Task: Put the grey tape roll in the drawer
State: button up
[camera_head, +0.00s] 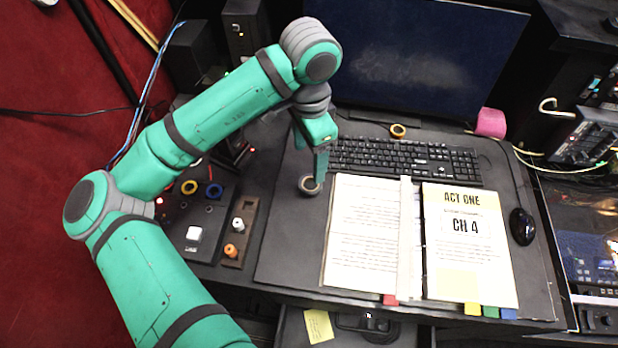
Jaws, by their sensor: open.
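The grey tape roll (304,190) lies flat on the dark desk, left of the open binder, with a tan inner ring. My gripper (319,178) points down right over it. The visible fingertip overlaps the roll's upper right part in the picture; I cannot tell whether it touches. The gripper is open, and its other finger is hard to make out. The drawer (290,330) is pulled out below the desk's front edge. A yellow note and a dark object show in it.
A binder (365,235) with pages marked "ACT ONE" and "CH 4" covers the desk's middle. A keyboard (405,160), a smaller tan roll (398,130) and a monitor stand behind it. A mouse (522,226) is at right, a button panel (194,235) at left.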

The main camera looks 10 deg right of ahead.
aim_at(310, 187)
notch_tip(310, 187, down, 4)
jog(key=shift+r, duration=0.1)
jog(key=shift+s+f, duration=0.2)
jog(key=shift+f, duration=1.15)
jog(key=shift+s+f, duration=0.2)
jog(key=shift+f, duration=1.15)
jog(key=shift+d, duration=0.1)
jog(key=c, duration=1.2)
